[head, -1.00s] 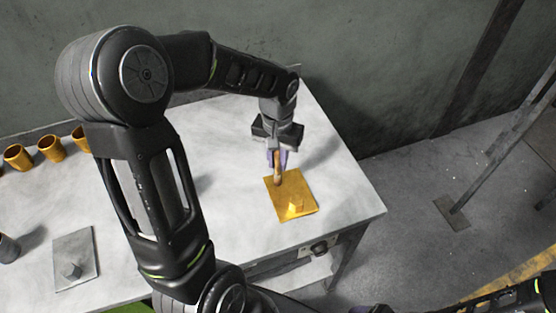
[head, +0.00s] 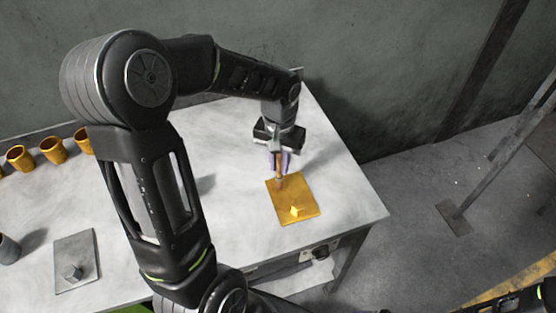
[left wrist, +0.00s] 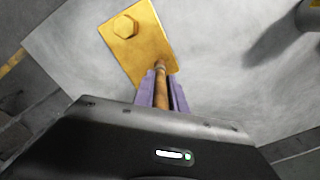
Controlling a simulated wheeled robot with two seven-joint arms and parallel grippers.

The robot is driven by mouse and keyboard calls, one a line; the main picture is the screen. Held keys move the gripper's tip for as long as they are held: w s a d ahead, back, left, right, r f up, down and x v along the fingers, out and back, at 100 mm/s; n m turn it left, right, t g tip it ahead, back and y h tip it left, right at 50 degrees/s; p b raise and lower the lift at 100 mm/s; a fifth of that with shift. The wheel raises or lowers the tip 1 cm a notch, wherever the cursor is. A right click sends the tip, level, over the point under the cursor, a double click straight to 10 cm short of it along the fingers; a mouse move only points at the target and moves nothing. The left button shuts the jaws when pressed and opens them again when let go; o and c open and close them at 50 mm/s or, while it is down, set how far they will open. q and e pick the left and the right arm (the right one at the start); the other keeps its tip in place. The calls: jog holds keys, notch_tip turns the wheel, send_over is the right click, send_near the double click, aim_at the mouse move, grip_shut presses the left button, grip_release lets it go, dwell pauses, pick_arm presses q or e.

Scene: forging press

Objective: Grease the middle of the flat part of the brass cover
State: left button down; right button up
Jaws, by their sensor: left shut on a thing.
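The brass cover (head: 291,197) is a flat yellow plate with a raised hexagonal knob near its front end. It lies on the table, and it also shows in the left wrist view (left wrist: 147,52). My left gripper (head: 278,163) is shut on a brown-handled brush (left wrist: 161,88) with purple-sided fingers. The brush points down at the cover's back edge, away from the knob; I cannot tell whether its tip touches the plate. My right gripper is not clearly visible; only part of that arm shows at the lower right of the head view.
A grey steel plate with a knob (head: 77,262) lies at the left front of the table (head: 225,215). A grey cup (head: 8,249) stands beside it. Several brass cups (head: 52,150) line the back left. The table around the brass cover is clear.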

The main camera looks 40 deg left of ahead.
pick_arm(q)
jog(key=shift+s+d, duration=0.2)
jog(key=shift+d, duration=0.1)
jog(key=shift+f, duration=0.1)
jog(key=shift+a, duration=0.1)
jog(key=shift+w+a, duration=0.5)
jog(key=shift+a, duration=0.2)
jog(key=shift+d, duration=0.1)
jog(key=shift+s+d+r, duration=0.2)
jog(key=shift+s+d, duration=0.3)
jog(key=shift+d, duration=0.15)
jog(key=shift+w+a, duration=0.1)
jog(key=shift+w+a, duration=0.2)
jog(key=shift+a, duration=0.1)
